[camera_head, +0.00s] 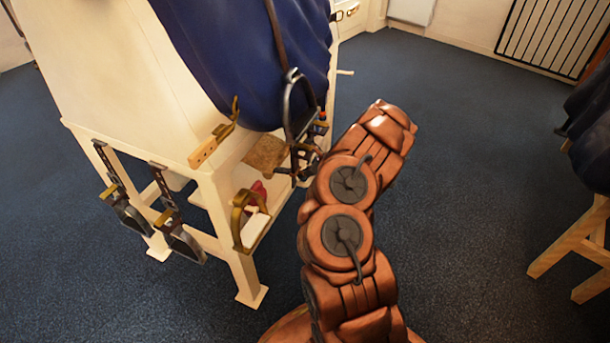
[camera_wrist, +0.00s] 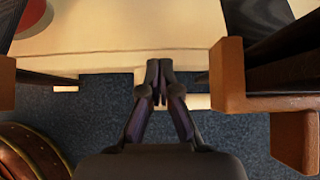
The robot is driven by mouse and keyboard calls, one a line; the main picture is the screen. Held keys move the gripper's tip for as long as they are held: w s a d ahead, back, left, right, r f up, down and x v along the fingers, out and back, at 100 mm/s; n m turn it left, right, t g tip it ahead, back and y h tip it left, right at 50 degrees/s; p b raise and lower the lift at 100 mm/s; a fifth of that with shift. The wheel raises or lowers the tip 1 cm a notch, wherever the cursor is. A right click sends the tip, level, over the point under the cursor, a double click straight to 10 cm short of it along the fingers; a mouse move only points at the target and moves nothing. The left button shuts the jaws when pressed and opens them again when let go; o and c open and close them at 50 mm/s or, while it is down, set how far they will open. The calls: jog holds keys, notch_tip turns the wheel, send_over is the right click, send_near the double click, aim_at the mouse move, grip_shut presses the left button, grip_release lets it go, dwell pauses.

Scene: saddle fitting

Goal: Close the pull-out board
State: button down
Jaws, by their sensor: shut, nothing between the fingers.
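A small brown board (camera_head: 266,153) shows at the end of the cream saddle stand (camera_head: 110,70), below the dark blue cover. It may be the pull-out board; how far it stands out is hard to tell. My gripper (camera_wrist: 160,72) is shut and empty in the wrist view. Its fingertips overlap the near edge of a cream surface (camera_wrist: 150,38); I cannot tell whether they touch it. In the head view my gripper is hard to separate from the dark metal beside the board.
A dark stirrup (camera_head: 287,105) hangs from a strap beside the stand. A brown wooden bracket (camera_wrist: 230,80) stands close to the right of my fingers. Open blue floor (camera_head: 470,170) lies right.

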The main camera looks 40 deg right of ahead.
jog(key=v, duration=0.3)
jog(key=shift+d+f, duration=0.2)
jog(key=shift+d, duration=0.1)
jog(key=s+d, duration=0.5)
jog(key=s, duration=0.5)
jog(key=shift+s+d+f, duration=0.15)
jog(key=shift+s+d, duration=0.2)
jog(key=shift+s, duration=0.05)
jog(key=shift+s+d, duration=0.1)
